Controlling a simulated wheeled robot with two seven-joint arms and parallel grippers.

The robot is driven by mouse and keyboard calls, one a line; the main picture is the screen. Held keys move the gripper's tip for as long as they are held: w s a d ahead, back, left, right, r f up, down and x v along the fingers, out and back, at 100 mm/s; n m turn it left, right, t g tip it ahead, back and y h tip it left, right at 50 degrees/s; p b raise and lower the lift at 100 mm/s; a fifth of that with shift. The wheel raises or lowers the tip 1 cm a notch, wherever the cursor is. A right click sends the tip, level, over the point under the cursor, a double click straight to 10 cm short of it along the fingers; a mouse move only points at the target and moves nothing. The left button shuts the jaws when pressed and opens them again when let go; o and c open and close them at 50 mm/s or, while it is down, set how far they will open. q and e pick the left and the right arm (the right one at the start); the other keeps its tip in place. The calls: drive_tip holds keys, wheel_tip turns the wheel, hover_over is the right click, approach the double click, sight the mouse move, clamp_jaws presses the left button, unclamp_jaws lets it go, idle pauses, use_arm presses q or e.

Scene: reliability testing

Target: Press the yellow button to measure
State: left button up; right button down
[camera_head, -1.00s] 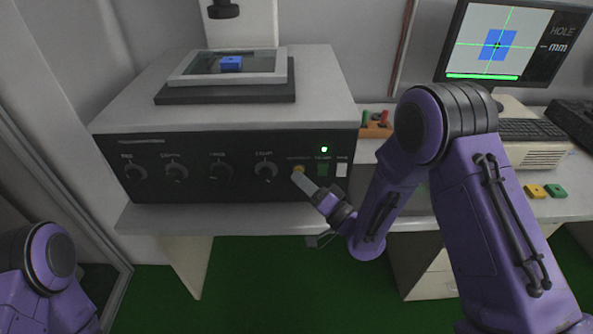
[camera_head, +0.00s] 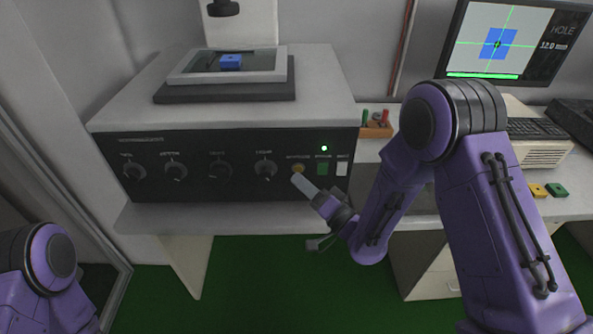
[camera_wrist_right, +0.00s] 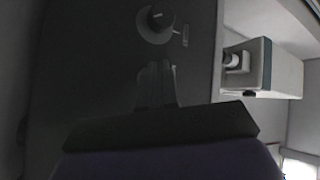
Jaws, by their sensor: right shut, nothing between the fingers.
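The yellow button (camera_head: 298,169) sits on the dark front panel of the measuring machine (camera_head: 225,168), right of the row of knobs. My right gripper (camera_head: 296,179) is shut and empty, its tips just below the button; whether they touch it I cannot tell. The right wrist view shows the shut fingers (camera_wrist_right: 155,82) close to the panel, and the button is not visible there. A blue block (camera_head: 231,61) lies on the machine's stage. The monitor (camera_head: 510,42) shows a blue square with green crosshairs and a reading that looks like 12.0. My left gripper is out of view.
A green switch (camera_head: 323,168) and a white switch (camera_head: 342,168) are just right of the button, below a lit green lamp (camera_head: 324,148). A small rack with red and green pieces (camera_head: 376,129) stands on the table. A keyboard (camera_head: 536,129) lies further right.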

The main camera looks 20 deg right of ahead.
drive_tip(key=shift+s, duration=0.1)
drive_tip(key=shift+s+a+b, duration=0.25)
drive_tip(key=shift+s+b, duration=0.1)
drive_tip(key=shift+s, duration=0.4)
drive_tip(key=shift+s+a+b, duration=0.2)
drive_tip(key=shift+s+b, duration=0.15)
drive_tip(key=shift+s, duration=0.45)
drive_tip(key=shift+s+a+b, duration=0.25)
drive_tip(key=shift+s+b, duration=0.1)
drive_tip(key=shift+s, duration=0.4)
